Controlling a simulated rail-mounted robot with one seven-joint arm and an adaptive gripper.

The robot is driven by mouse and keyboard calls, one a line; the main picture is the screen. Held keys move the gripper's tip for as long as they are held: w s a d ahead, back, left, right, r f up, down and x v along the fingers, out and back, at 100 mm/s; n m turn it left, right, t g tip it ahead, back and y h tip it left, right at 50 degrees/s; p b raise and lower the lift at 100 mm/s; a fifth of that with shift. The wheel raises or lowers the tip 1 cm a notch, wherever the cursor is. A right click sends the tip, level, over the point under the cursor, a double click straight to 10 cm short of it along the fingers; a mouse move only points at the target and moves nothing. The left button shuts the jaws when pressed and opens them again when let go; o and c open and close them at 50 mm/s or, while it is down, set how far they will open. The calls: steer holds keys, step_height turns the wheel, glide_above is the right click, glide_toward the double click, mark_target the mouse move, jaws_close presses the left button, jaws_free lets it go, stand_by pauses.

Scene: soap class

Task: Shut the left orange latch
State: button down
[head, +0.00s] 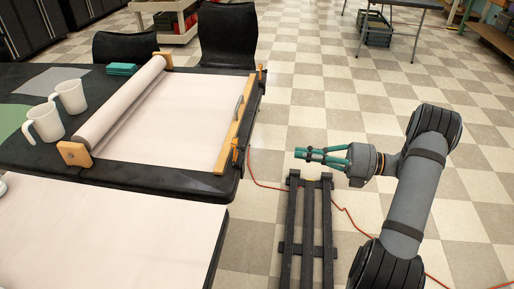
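Two small orange latches sit along the right edge of the black table: a near one (235,150) and a far one (262,73), each beside an end of a wooden bar (236,125). The near latch lies slightly further left in the picture. Both look upright; whether they are open or shut is too small to tell. My gripper (300,154), with teal fingers, is to the right of the near latch, apart from it and beyond the table edge. Its fingertips appear together, with nothing visible between them.
The wooden bar crosses a pale sheet (165,115) drawn from a roll (122,102). White mugs (45,123), a teal stack (121,69) and black chairs (228,35) are around the table. A pale-topped table (100,235) is in front.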

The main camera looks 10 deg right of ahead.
steer(key=b, duration=0.1)
glide_toward(237, 145)
steer(key=x, duration=0.4)
steer(key=shift+a, duration=0.15)
steer(key=shift+r, duration=0.1)
